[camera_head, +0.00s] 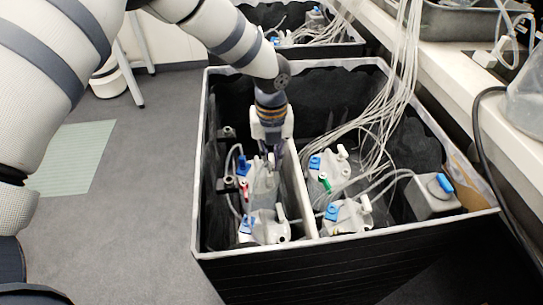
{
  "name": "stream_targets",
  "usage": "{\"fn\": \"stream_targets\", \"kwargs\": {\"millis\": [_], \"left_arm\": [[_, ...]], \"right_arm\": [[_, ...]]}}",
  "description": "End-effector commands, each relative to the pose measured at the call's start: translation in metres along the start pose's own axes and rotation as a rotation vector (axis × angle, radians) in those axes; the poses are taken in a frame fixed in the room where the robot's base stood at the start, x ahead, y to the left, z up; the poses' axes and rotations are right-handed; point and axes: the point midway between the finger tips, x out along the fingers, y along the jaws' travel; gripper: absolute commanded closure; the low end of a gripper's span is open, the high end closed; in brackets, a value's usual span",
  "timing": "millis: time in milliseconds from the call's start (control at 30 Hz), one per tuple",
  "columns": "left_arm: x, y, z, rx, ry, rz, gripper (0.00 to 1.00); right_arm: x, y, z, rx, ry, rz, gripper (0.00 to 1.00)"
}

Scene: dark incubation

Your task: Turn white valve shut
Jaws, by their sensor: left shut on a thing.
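My left gripper (271,156) reaches down into the left compartment of the black box (300,262). Its fingers are shut at the top of the rear left flask (263,182), where its white valve sits; the fingers largely hide that valve. A blue valve (241,165) stands to the left on the same flask. Other white valves show on the front left flask (281,213), the rear right flask (342,152) and the front right flask (366,203). My right gripper is not in view.
A pale divider (302,195) stands just right of my left gripper. Clear tubes (385,110) hang into the right compartment. A grey unit with a blue knob (436,193) sits at the right. A second black box (322,49) stands behind. The left floor is mostly clear.

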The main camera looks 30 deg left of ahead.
Motion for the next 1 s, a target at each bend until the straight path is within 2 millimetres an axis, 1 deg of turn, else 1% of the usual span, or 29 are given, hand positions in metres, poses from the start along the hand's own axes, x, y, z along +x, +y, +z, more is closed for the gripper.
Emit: {"fn": "stream_targets", "kwargs": {"millis": [200,600,633,700,1000], "left_arm": [[-0.0002,-0.0004,0.0005,0.032,-0.002,-0.002,1.00],[-0.0002,-0.0005,0.0004,0.036,-0.002,-0.002,1.00],[-0.0002,-0.0005,0.0004,0.036,-0.002,-0.002,0.82],[-0.0002,-0.0005,0.0004,0.036,-0.001,-0.001,0.68],[-0.0023,0.0002,0.0004,0.034,-0.001,0.000,0.68]], "right_arm": [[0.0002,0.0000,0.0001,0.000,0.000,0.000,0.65],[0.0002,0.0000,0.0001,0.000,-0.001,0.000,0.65],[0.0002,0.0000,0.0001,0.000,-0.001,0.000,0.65],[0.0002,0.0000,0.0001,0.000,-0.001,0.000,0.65],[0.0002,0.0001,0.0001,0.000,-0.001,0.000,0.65]]}}
